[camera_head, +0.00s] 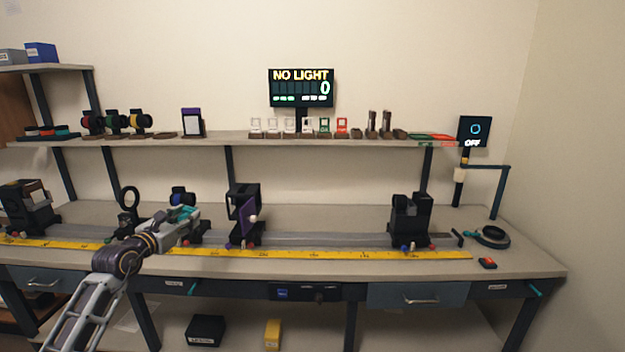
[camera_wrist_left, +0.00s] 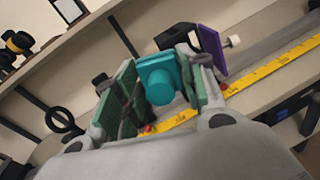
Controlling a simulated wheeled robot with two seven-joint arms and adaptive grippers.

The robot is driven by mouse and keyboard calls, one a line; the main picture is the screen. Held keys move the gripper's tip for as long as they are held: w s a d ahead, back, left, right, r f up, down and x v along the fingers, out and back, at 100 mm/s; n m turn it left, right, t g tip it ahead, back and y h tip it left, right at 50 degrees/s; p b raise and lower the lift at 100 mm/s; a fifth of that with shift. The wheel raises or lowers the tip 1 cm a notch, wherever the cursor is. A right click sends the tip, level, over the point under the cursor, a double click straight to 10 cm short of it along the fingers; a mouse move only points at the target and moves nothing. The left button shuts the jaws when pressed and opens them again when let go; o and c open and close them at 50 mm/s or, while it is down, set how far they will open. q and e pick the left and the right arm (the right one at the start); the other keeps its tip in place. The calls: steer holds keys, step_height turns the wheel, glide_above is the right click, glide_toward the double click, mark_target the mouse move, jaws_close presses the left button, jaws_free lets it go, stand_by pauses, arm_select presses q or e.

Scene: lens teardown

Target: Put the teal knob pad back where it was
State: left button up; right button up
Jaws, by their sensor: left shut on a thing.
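The teal knob pad (camera_wrist_left: 158,80), a square plate with a round knob, is between the green-lined fingers of my left gripper (camera_wrist_left: 160,88) in the left wrist view. The gripper is shut on it. In the head view my left gripper (camera_head: 186,214) is above the bench, over the rail between the round ring holder and the purple-plated holder. The pad is mostly hidden there by the fingers. I cannot tell its exact height above the rail. My right gripper is not in view.
A black holder with a purple plate (camera_head: 243,215) stands on the rail to the right, and a round ring holder (camera_head: 130,199) to the left. A yellow ruler (camera_head: 330,254) runs along the front. Another black unit (camera_head: 410,220) stands farther right. The upper shelf (camera_head: 225,138) holds small parts.

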arm_select(q)
steer(key=s+d+f+p, duration=0.5)
steer(key=s+d+f, duration=1)
steer(key=f, duration=0.4)
steer(key=s+f+n+y+p, duration=0.1)
steer(key=s+f+n+y, duration=0.1)
steer(key=s, duration=0.7)
steer(key=shift+d+f+y, duration=0.4)
steer(key=shift+f+y, duration=0.1)
steer(key=shift+y, duration=0.3)
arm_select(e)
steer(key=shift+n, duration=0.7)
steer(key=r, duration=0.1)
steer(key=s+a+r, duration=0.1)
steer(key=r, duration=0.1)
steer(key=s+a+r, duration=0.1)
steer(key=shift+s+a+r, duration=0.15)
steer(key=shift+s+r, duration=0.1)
arm_select(q)
steer(key=shift+w, duration=0.1)
